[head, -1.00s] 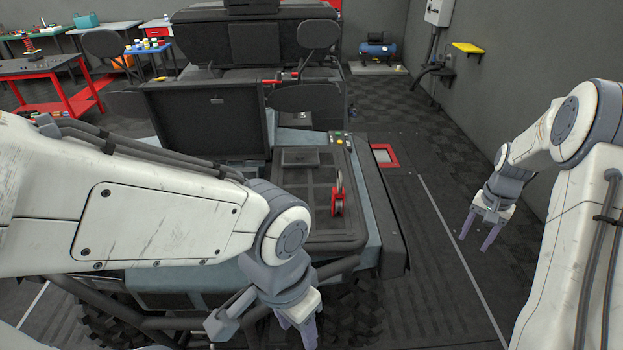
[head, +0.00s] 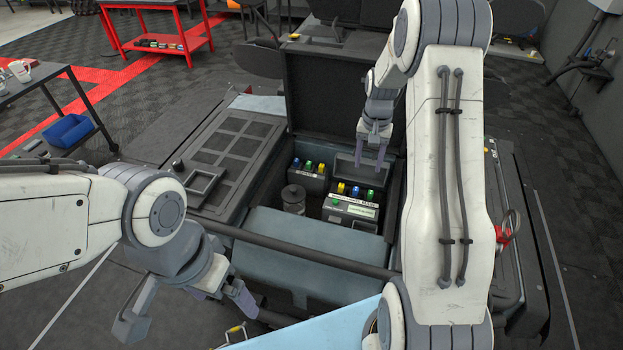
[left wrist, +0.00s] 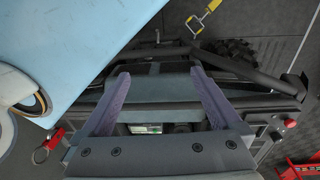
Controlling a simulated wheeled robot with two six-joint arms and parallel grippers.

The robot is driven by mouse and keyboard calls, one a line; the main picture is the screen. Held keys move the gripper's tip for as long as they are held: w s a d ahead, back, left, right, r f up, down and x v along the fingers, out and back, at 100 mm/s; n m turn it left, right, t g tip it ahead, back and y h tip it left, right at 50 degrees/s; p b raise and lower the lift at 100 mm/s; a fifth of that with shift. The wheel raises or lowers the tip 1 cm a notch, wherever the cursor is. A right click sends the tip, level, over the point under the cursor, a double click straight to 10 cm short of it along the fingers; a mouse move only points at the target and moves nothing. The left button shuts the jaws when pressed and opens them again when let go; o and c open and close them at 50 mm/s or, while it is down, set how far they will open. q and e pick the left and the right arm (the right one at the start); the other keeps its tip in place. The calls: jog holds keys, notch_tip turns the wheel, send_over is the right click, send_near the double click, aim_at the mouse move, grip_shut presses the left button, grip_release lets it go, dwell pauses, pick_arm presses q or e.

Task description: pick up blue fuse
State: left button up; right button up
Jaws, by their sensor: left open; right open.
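Small coloured fuses stand in the open engine bay in the head view. One blue fuse (head: 356,191) sits upright among yellow and green ones on the labelled front fuse box (head: 350,212). More small coloured fuses stand on the box behind it to the left (head: 308,172); their exact colours are hard to tell. My right gripper (head: 373,160) is open and empty, pointing down above the bay, close behind the front box's fuses. My left gripper (head: 222,298) is open and empty, low in front of the vehicle; its spread fingers show in the left wrist view (left wrist: 160,76).
The raised lid (head: 335,100) stands behind the bay. A round canister (head: 293,198) sits left of the front box. A dark bar (head: 300,256) crosses the vehicle's front. My right arm hides the bay's right side. A blue bin (head: 68,130) is on the left rack.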

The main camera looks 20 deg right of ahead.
aim_at(356, 189)
jog(key=f, duration=0.1)
jog(key=w+f, duration=0.1)
jog(key=a+f+p, duration=0.1)
jog(key=f, duration=0.1)
jog(key=shift+w+a, duration=0.1)
jog(key=shift+w, duration=0.05)
jog(key=shift+a+f, duration=0.15)
jog(key=shift+f, duration=0.25)
jog(key=f+p, duration=0.1)
jog(key=f, duration=0.1)
jog(key=f+p, duration=0.1)
jog(key=f, duration=0.1)
jog(key=shift+s+a+f+p, duration=0.2)
jog(key=shift+f+p, duration=0.15)
jog(key=shift+p, duration=0.05)
jog(key=shift+f, duration=0.5)
pick_arm(q)
jog(key=r, duration=0.5)
jog(key=shift+w+a, duration=0.25)
pick_arm(e)
grip_shut()
